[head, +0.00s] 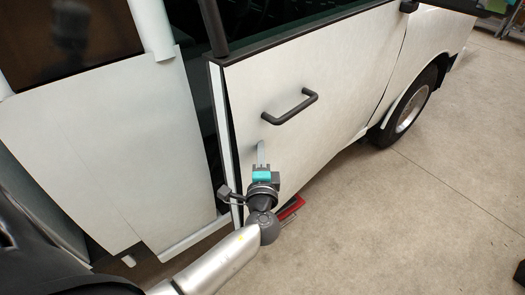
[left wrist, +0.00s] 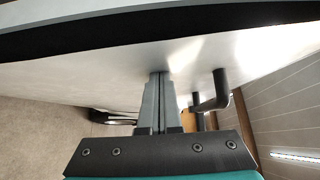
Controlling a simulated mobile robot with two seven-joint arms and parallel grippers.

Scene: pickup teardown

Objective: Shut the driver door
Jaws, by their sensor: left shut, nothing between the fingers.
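The driver door (head: 330,75) is a white panel with a black bar handle (head: 290,107). It stands slightly ajar: its rear edge sits out from the body, with a dark gap along it. My left gripper (head: 261,148) is shut and empty, in front of the door's outer face below and left of the handle. In the left wrist view the closed fingers (left wrist: 158,78) reach to the white door panel (left wrist: 110,75), seeming to touch it, with the handle (left wrist: 218,92) to their right. My right gripper does not show.
The white rear body panel (head: 100,150) stands left of the door. The front wheel (head: 407,110) is at the right. A red object (head: 290,208) lies low behind my left wrist, partly hidden.

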